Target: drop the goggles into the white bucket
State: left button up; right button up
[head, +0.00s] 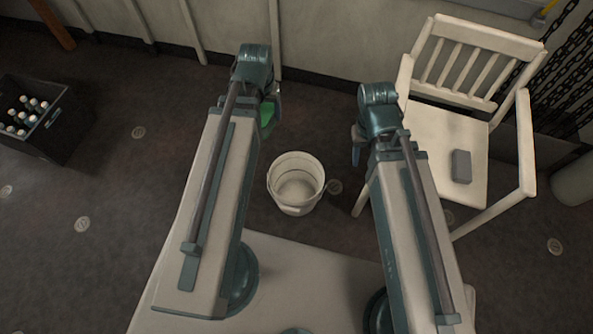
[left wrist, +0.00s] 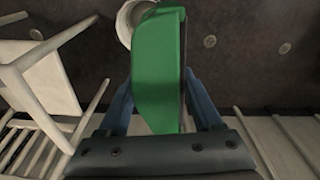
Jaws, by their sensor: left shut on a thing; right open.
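The green goggles (left wrist: 157,75) fill the middle of the left wrist view, between the two fingers of my left gripper (left wrist: 165,100). In the head view a small green part of the goggles (head: 267,114) shows beside my left gripper (head: 272,108); the rest is hidden by the arm. My left gripper is shut on them. The white bucket (head: 296,205) stands upright on the floor, below and right of the goggles in the head view, and looks empty. Part of the bucket (left wrist: 126,22) shows behind the goggles in the left wrist view. My right gripper (head: 358,140) is open, right of the bucket.
A white slatted chair (head: 440,130) stands at the right with a grey block (head: 461,166) on its seat. A black crate (head: 65,125) with several bottles is at the far left. Chains (head: 560,80) hang at the upper right. Floor between bucket and wall is clear.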

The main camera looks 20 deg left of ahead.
pick_arm(q)
jog(key=w+d+f+b, duration=0.2)
jog(key=f+b, duration=1)
jog(key=w+d+f+m+b, duration=0.1)
jog(key=w+d+f+b, duration=0.1)
jog(key=f+b, duration=1)
jog(key=w+d+f+b, duration=0.2)
jog(key=d+f+b, duration=0.1)
jog(key=f+b, duration=0.8)
notch_tip(320, 180, down, 3)
jog(key=shift+w+f+m+b, duration=0.15)
jog(key=shift+w+m+b, duration=0.15)
jog(key=shift+w+b, duration=0.1)
jog(key=shift+f, duration=0.1)
notch_tip(320, 180, down, 11)
jog(key=b, duration=1.1)
jog(key=o, duration=1.6)
jog(key=shift+r, duration=0.2)
